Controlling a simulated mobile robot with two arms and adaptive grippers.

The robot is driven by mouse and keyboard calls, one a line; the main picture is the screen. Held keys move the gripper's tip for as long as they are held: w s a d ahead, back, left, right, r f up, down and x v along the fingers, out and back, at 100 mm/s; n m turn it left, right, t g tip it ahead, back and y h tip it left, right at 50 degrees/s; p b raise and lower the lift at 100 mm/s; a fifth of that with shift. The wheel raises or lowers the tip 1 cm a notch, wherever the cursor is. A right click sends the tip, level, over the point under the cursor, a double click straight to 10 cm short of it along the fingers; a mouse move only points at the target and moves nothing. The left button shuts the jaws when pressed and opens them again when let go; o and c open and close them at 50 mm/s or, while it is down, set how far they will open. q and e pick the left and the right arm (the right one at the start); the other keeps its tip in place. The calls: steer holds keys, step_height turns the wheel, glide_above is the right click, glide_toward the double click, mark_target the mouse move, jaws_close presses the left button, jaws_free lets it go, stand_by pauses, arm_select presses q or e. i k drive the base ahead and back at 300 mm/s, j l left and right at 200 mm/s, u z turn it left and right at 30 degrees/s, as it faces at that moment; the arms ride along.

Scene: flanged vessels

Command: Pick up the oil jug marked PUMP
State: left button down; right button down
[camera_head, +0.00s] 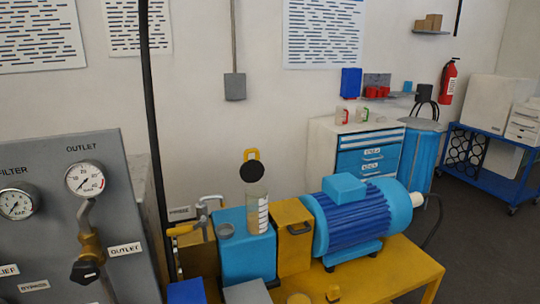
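Two small, pale, see-through jugs stand on top of the grey and blue drawer cabinet near the back wall. The left jug (341,116) shows red and green parts. The right jug (362,115) shows a green part. Both are too small for any PUMP mark to be read, so I cannot tell which is the one named. Neither of my grippers is in view.
The drawer cabinet (325,152) stands beyond a yellow bench (405,270) with a blue motor (350,215) and a blue tank (245,262). A grey gauge panel (45,230) fills the left. A blue drum (420,155) stands right of the cabinet. Floor shows at right.

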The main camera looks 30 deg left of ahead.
mark_target(361, 114)
steer(key=u, duration=3.15)
steer(key=j+z, duration=0.1)
steer(key=z, duration=2.7)
steer(key=i+l+z, duration=0.65)
steer(key=i+z, duration=0.15)
steer(key=i+l+z, duration=0.1)
steer(key=i+z, duration=0.35)
steer(key=i, duration=0.15)
steer(key=i+j+z, duration=0.1)
steer(key=i+z, duration=0.3)
steer(key=i, duration=0.1)
